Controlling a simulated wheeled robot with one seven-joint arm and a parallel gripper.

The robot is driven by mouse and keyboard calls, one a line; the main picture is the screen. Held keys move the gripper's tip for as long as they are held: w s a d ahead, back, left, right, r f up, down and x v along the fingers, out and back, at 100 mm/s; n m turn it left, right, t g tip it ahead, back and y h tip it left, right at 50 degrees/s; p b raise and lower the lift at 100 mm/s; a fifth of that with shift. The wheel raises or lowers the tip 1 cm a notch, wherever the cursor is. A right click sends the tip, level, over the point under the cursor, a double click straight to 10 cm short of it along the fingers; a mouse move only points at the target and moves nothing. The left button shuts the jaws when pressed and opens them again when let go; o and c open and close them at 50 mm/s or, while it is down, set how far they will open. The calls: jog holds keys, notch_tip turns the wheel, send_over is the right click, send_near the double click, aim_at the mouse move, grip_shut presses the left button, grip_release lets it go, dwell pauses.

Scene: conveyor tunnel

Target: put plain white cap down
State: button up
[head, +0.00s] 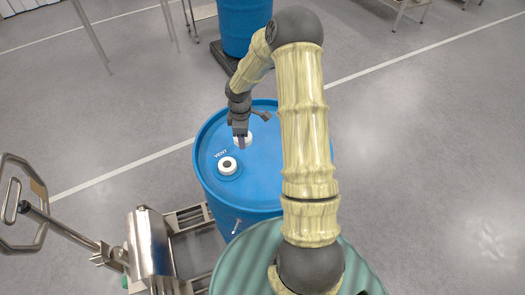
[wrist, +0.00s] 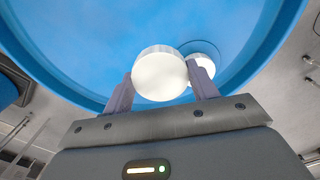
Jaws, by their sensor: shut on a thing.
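My gripper (head: 241,142) points down over the lid of a blue drum (head: 264,178). In the wrist view, my gripper (wrist: 163,76) is shut on a plain white cap (wrist: 158,72), a round disc between the two fingers. In the head view the held cap (head: 249,138) is partly hidden by the fingers. I cannot tell whether it touches the lid.
A white fitting with a dark centre (head: 228,165) sits on the lid beside the word VENT. Another blue drum (head: 245,25) stands behind. A metal cart-like device (head: 150,245) is at the lower left. The grey floor on the right is clear.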

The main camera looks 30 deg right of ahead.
jog(key=d+n+b, duration=0.1)
jog(key=d+n, duration=0.6)
jog(key=n, duration=0.4)
jog(key=shift+s+d+r, duration=0.15)
jog(key=shift+s+r, duration=0.2)
jog(key=shift+r, duration=0.1)
jog(key=shift+s, duration=0.1)
send_over(263, 150)
jog(key=shift+f+p, duration=0.45)
jog(key=shift+f, duration=2.65)
jog(key=shift+f+p, duration=0.5)
jog(key=shift+f, duration=1.4)
